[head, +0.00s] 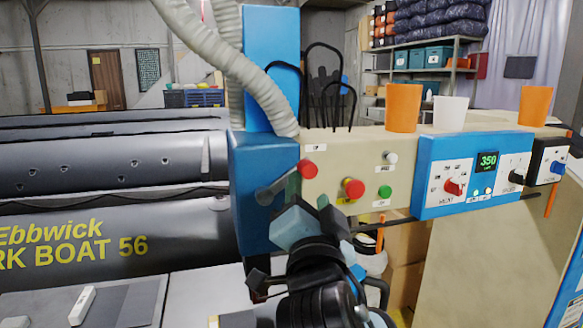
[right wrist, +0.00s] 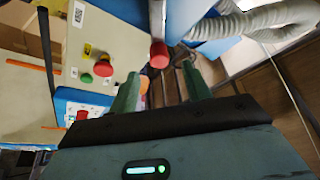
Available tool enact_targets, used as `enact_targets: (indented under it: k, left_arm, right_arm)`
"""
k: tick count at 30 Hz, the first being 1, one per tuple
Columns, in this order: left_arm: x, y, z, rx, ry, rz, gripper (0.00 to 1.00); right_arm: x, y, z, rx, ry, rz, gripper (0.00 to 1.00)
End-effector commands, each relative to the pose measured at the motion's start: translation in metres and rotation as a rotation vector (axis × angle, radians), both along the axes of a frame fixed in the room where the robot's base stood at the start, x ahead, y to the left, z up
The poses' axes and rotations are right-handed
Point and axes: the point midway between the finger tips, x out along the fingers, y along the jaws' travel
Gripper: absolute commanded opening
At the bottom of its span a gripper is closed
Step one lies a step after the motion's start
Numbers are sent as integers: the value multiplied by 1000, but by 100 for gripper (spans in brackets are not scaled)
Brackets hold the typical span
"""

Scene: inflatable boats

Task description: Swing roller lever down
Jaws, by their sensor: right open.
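The roller lever is a dark arm with a red ball knob (head: 308,168), on the side of the blue machine housing (head: 262,165). The arm rises from its pivot at lower left to the knob at upper right. The red knob also shows in the right wrist view (right wrist: 159,55), ahead of and between the fingertips. My right gripper (head: 309,203) is open, with its dark green fingers just below the knob in the head view. I cannot tell whether they touch it. My left gripper is not in view.
A red emergency button (head: 354,188), a green button (head: 385,191) and a blue control box (head: 445,178) sit right of the lever. Orange cups (head: 404,108) and a white cup (head: 450,114) stand on top. A grey hose (head: 235,65) hangs above. Dark boat tubes (head: 110,165) lie left.

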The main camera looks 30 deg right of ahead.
Motion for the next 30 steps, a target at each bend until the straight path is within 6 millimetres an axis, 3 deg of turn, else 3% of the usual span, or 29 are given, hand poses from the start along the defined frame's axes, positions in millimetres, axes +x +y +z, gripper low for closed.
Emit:
enact_targets:
  k: [7, 21, 30]
  left_arm:
    - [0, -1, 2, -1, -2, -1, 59]
    - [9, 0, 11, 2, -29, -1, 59]
    - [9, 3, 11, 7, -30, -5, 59]
  right_arm:
    - [8, -4, 3, -6, 0, -2, 48]
    - [59, -33, 21, -7, 1, 0, 48]
    - [66, -36, 21, -3, 4, 2, 48]
